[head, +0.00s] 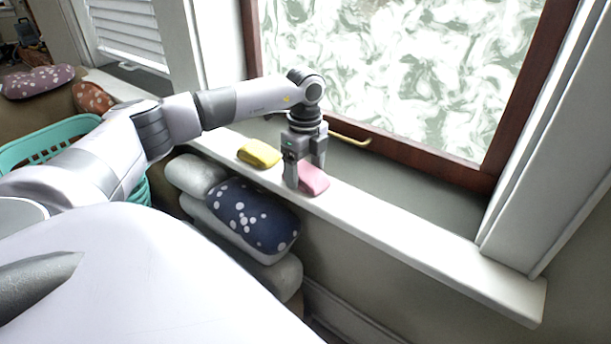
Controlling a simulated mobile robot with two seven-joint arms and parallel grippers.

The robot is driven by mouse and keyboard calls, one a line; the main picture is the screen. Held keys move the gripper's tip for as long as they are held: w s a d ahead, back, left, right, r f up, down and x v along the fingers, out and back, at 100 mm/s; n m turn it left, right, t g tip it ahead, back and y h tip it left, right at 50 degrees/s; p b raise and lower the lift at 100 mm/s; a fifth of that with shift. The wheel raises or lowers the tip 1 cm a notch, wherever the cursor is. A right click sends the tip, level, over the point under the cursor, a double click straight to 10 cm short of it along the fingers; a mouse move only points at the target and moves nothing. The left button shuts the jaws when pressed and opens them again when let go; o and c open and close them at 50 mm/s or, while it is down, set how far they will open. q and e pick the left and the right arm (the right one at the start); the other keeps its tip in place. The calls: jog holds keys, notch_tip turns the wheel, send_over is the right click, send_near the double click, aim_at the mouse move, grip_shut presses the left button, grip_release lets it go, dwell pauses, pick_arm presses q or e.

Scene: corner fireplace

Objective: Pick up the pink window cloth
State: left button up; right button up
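The pink window cloth (315,181) is a small folded pad lying on the white window sill (400,236). My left gripper (304,177) points down at the cloth from above. Its two fingers are apart, one at the cloth's left side and the other at its far side. The near finger and the gripper body hide part of the cloth. I cannot tell whether the fingers touch it. My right gripper is not in view.
A yellow cloth (259,154) lies on the sill just left of my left gripper. The wooden window frame (420,155) with a brass handle (349,140) is close behind. Cushions (252,215) are stacked below the sill, and a teal basket (48,142) stands left. The sill is clear to the right.

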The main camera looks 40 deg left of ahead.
aim_at(305, 170)
pick_arm(q)
jog(key=c, duration=0.6)
jog(key=shift+c, duration=0.2)
notch_tip(305, 170, up, 20)
jog(key=p, duration=0.3)
jog(key=o, duration=0.3)
jog(key=shift+c, duration=1.1)
